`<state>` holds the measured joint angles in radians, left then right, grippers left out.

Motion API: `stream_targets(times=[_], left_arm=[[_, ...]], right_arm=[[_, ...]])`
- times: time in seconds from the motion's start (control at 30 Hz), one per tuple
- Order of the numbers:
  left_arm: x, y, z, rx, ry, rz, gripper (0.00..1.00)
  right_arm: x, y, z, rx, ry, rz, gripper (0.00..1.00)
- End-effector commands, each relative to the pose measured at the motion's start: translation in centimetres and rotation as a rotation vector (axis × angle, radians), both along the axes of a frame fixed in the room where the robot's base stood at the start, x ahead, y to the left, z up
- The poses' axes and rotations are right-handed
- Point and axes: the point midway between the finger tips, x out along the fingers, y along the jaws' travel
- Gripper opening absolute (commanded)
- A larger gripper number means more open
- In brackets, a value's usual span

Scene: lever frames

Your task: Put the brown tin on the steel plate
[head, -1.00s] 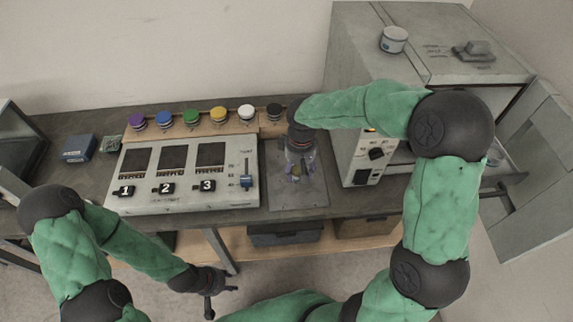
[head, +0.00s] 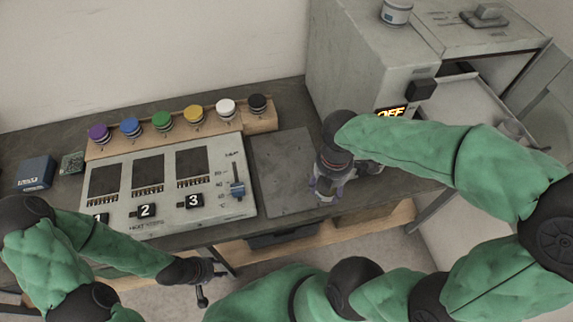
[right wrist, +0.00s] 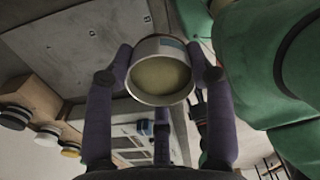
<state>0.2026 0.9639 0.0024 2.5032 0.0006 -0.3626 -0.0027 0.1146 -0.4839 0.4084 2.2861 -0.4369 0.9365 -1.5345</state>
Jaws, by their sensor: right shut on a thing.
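The steel plate (head: 278,178) lies flat and bare on the bench, right of the console. My right gripper (head: 326,188) is over the plate's right edge, pointing down. In the right wrist view its purple fingers (right wrist: 160,70) are shut around a round tin (right wrist: 160,82) with a pale metal rim and a dull olive-brown end; I take it for the brown tin. In the head view the hand mostly hides it, and its height above the bench is unclear. My left gripper (head: 213,285) is empty, its fingers apart, in front of the bench.
The console (head: 160,215) with numbered panels and a slider stands left of the plate. Several coloured knobs line a wooden strip (head: 215,130) behind it.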

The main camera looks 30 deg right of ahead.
Motion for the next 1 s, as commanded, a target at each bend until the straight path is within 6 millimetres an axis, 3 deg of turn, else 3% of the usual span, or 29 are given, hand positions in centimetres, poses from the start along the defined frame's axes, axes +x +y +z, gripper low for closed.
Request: stream_targets(times=[0.17, 0.5, 0.6, 0.8, 1.0], left_arm=[[0.0, 0.0, -1.0, 0.0, 0.0, 0.0, 0.4], [0.0, 0.0, -3.5, 0.0, 0.0, 0.0, 0.4], [0.0, 0.0, -4.4, 0.0, 0.0, 0.0, 0.4], [0.0, 0.0, -5.6, 0.0, 0.0, 0.0, 0.4], [0.0, 0.0, -5.9, 0.0, 0.0, 0.0, 0.4]], right_arm=[[1.8, 0.3, -1.2, 0.0, 0.003, 0.019, 0.2], [8.7, 1.5, -4.4, 0.0, 0.002, 0.017, 0.2], [10.1, 1.8, -6.2, 0.001, 0.003, 0.016, 0.2], [12.2, 2.1, -8.6, 0.0, 0.001, 0.014, 0.2], [13.0, 2.2, -9.3, 0.0, 0.0, 0.014, 0.2]])
